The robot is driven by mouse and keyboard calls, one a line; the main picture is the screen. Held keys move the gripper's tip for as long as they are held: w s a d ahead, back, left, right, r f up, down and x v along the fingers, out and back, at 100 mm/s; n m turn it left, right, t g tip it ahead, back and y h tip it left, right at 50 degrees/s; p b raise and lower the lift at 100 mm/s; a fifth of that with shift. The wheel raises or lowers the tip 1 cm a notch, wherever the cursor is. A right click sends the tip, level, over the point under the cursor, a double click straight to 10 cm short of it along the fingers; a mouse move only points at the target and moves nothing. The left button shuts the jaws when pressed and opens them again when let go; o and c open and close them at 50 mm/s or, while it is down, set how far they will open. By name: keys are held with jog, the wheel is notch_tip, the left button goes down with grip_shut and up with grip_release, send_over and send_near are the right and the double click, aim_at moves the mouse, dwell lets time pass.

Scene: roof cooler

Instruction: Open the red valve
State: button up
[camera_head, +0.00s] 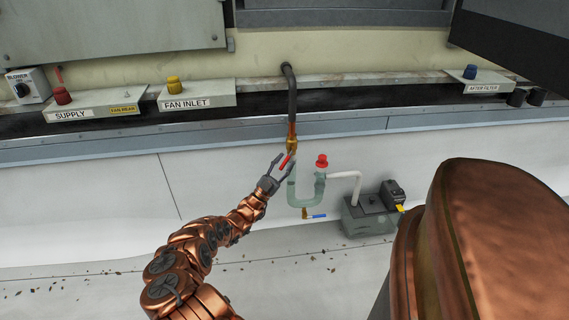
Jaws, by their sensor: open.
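The red valve handle (286,161) is a short red lever, slanted, just below the brass valve body (292,144) on the dark vertical pipe. My copper-coloured arm reaches up from the bottom of the head view. My gripper (284,166) is open, with its fingers around or right beside the red lever. Whether a finger touches the lever is too small to tell. A clear greenish U-shaped trap (293,194) hangs below the valve, partly behind my gripper.
A red cap (321,161) tops the trap's right leg. A blue-handled valve (316,216) sits under the trap. A white pipe (346,177) leads to a grey box (369,215). Supply (92,106) and fan inlet (197,95) panels stand on the ledge. The floor at lower left is clear except for debris.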

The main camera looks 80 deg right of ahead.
aim_at(281, 167)
jog(key=shift+v, duration=3.75)
jog(key=shift+c, duration=0.2)
